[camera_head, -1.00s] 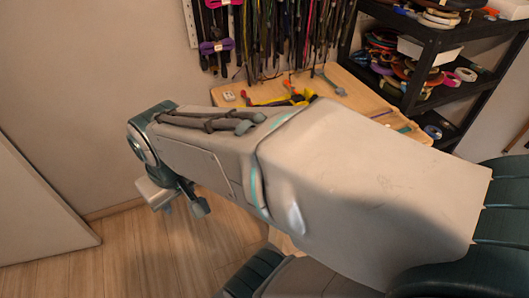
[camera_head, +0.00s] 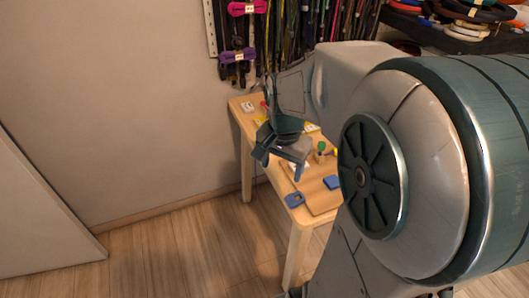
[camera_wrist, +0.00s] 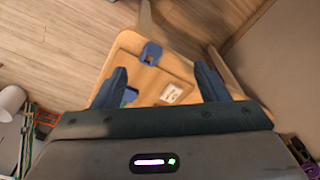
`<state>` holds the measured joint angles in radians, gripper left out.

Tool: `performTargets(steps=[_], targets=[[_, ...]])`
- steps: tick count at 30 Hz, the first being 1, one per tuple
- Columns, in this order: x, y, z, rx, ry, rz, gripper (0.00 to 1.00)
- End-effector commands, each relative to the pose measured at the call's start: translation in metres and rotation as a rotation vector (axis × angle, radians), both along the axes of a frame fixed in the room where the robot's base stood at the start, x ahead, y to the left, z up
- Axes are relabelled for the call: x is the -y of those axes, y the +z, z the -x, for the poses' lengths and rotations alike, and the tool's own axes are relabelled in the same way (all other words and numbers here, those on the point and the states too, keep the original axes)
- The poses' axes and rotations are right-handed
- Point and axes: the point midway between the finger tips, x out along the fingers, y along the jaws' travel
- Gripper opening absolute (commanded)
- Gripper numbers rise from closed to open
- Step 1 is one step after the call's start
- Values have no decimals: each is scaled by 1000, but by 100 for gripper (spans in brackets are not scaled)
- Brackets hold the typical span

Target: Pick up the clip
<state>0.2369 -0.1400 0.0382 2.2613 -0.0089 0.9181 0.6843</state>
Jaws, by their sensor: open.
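A small blue piece with a notch or hole, which looks like the clip (camera_head: 294,200), lies at the table's near corner. It also shows in the wrist view (camera_wrist: 151,53), ahead of and between my fingertips, apart from both. A second blue block (camera_head: 332,182) lies further right on the board; I cannot tell whether it is a clip too. My gripper (camera_head: 281,165) hangs above the table, pointing down, open and empty. In the wrist view its two dark fingers (camera_wrist: 162,80) stand wide apart, and the left one partly hides a blue-green piece.
The wooden table (camera_head: 247,160) carries a thin board (camera_head: 322,202), a white label (camera_wrist: 171,93) and small coloured items. Cords hang on the wall rack (camera_head: 290,40) behind it. A black shelf (camera_head: 450,35) stands at back right. The floor left of the table is clear.

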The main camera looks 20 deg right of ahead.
Motion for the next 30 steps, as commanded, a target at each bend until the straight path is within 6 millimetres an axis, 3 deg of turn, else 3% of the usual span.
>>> performTargets(steps=[1, 3, 10, 14, 24, 30], targets=[[14, -17, -10, -22, -115, -14, 67], [28, -29, -22, -41, -264, -29, 67], [60, -56, -43, -79, -569, -57, 67], [64, -67, -46, -88, -618, -62, 67], [64, -130, -45, -88, -616, -61, 67], [64, -145, -45, -85, -616, -61, 67]])
